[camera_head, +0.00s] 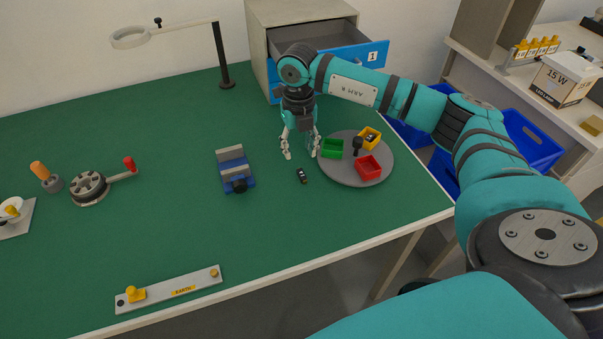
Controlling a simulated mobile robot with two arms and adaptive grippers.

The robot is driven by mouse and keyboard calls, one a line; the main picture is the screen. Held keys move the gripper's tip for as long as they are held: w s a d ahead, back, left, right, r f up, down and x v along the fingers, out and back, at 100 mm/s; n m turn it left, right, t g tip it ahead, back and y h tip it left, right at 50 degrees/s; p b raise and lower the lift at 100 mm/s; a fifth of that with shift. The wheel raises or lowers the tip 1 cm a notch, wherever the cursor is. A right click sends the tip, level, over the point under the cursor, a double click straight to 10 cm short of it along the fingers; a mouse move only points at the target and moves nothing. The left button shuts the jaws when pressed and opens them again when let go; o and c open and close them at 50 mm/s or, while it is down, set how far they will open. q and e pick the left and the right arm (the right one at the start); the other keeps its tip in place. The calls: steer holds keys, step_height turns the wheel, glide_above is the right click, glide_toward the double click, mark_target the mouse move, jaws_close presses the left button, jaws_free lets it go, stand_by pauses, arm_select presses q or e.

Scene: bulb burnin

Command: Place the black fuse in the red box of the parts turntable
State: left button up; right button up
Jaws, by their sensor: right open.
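A small black piece with light marks, which looks like the black fuse (302,176), lies on the green bench top just left of the parts turntable. The parts turntable is a round grey disc (345,179) with a red box (368,167), a green box (332,149) and a yellow box (370,135). The red box looks empty and sits at the disc's near right side. A small dark item shows in the yellow box. My right gripper (300,156) is open and points down, behind the black piece and left of the green box. My left gripper is out of view.
A blue and grey vise (235,171) stands left of the black piece. A black knob (357,147) rises from the turntable between the boxes. A cabinet with an open drawer (343,55) stands behind my right arm.

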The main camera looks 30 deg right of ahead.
mark_target(300, 170)
step_height(300, 170, down, 3)
steer(key=shift+r, duration=0.1)
steer(key=f, duration=0.2)
steer(key=f+p, duration=0.1)
steer(key=f, duration=0.1)
steer(key=shift+w+d+f, duration=0.1)
steer(key=shift+w+d, duration=0.1)
steer(key=shift+f, duration=0.6)
jaws_close()
